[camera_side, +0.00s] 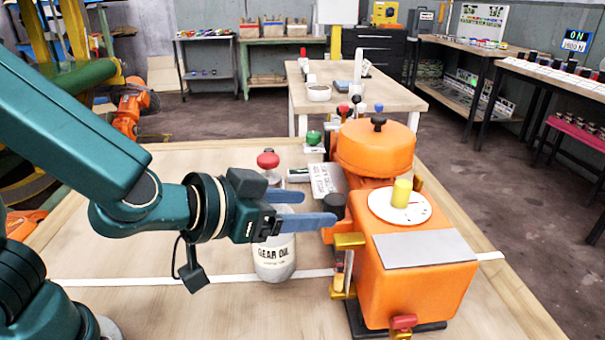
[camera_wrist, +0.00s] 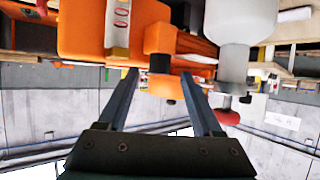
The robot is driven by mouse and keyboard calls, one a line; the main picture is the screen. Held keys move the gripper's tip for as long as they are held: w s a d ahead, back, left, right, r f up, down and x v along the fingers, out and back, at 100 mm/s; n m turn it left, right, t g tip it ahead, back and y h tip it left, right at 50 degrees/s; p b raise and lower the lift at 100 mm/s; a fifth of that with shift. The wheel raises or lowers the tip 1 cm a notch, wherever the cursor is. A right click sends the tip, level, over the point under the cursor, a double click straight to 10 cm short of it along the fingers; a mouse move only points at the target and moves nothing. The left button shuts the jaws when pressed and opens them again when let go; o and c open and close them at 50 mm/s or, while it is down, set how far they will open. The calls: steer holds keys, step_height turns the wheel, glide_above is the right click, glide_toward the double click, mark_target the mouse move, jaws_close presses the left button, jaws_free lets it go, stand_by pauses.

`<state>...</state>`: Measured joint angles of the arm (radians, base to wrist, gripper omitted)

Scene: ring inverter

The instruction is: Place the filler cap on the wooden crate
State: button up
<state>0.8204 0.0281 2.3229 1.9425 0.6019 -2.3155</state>
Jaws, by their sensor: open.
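A dark round cap (camera_side: 334,204), which looks like the filler cap, sits at the left side of the orange machine (camera_side: 420,275). In the wrist view the dark cap (camera_wrist: 160,63) appears centred between the fingertips, against the orange body. My gripper (camera_side: 318,208) is open, with its two blue fingers level and pointing right, one on each side of the cap. Whether they touch it I cannot tell. My gripper also shows in the wrist view (camera_wrist: 160,75), empty. I cannot make out a wooden crate for certain in either view.
A white gear oil bottle (camera_side: 274,262) stands just below and behind the fingers, with a red top (camera_side: 268,160) above it. A yellow knob on a white dial (camera_side: 400,203) and a brass sight gauge (camera_side: 344,268) are close by. The bench's left part is clear.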

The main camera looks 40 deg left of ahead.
steer(key=shift+s+r, duration=0.15)
steer(key=shift+s, duration=0.15)
steer(key=shift+s+a, duration=0.1)
steer(key=shift+s, duration=0.1)
steer(key=shift+c, duration=1.2)
steer(key=shift+r, duration=0.1)
